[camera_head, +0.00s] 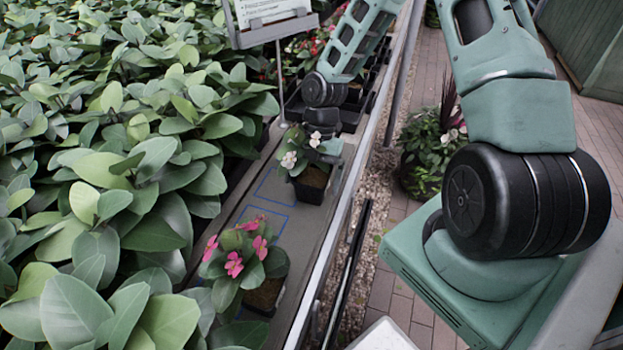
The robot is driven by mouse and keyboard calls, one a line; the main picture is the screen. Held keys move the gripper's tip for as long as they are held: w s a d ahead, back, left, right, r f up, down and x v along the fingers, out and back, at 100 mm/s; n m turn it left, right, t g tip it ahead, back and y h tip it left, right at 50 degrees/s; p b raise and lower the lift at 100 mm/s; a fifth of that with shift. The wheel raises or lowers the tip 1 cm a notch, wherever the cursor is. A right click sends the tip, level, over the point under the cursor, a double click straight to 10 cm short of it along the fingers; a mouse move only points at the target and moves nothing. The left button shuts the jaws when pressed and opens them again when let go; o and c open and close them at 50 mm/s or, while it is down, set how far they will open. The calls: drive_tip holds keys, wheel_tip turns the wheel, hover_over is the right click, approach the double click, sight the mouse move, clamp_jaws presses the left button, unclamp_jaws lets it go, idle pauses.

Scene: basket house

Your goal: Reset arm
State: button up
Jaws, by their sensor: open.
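My arm (352,40) reaches in from the top right, and its wrist (322,92) hangs over the narrow bench. My gripper (328,143) points down just beside and partly behind a white-flowered potted plant (311,178). It is open; the leaves and flowers hide part of it, and I cannot tell whether it touches the plant. The plant stands upright in a dark square pot on the grey bench (235,215), near blue outlined squares.
A pink-flowered potted plant (243,262) stands nearer on the bench. Dense leafy plants (110,180) fill the left. A sign (270,15) and dark trays with red flowers are behind. A metal rail (345,205) edges the bench; a floor planter (428,150) stands on the brick path.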

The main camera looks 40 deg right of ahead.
drive_tip(key=v, duration=0.7)
